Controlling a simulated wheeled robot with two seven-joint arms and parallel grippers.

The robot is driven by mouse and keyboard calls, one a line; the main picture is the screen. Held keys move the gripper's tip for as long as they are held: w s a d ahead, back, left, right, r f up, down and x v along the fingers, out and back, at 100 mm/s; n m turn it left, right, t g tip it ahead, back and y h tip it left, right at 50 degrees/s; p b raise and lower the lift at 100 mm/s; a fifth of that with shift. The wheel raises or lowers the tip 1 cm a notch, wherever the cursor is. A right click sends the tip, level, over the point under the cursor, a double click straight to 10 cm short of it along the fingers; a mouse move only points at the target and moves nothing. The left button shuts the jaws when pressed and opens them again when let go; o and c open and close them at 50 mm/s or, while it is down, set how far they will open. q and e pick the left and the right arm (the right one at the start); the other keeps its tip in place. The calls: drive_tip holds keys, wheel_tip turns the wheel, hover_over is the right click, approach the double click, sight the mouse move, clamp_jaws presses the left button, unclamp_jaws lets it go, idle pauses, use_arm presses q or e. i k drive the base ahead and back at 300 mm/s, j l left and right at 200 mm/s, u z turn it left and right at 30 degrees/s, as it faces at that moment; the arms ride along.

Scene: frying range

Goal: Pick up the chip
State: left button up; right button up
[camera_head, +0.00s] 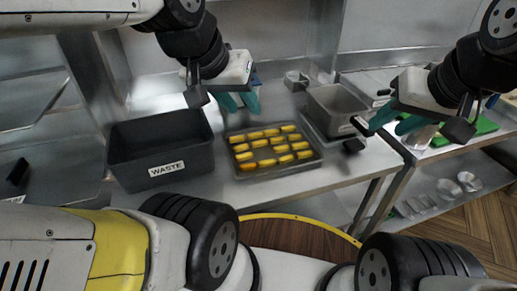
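Several yellow chips (270,143) lie in rows on a grey metal tray (284,171) in the middle of the worktop. Each is a short stick with some darker edges. My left gripper (240,102) hangs above and behind the tray's back left part, with its two teal fingertips apart and nothing visible between them. My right gripper (396,121) is to the right of the tray, near the worktop's right end. Its teal fingertips are also apart, and it looks empty. No chip is in either gripper.
A black bin marked WASTE (163,168) stands left of the tray. A metal container (334,108) is behind it to the right. A green board (478,127) lies on the far right counter. Small metal dishes (448,188) sit on a lower shelf.

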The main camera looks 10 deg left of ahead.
sight(253, 166)
drive_tip(key=k+j+u, duration=0.1)
drive_tip(key=k+u, duration=0.2)
drive_tip(key=u, duration=0.15)
drive_tip(key=k+j+u, duration=0.2)
drive_tip(key=u, duration=0.3)
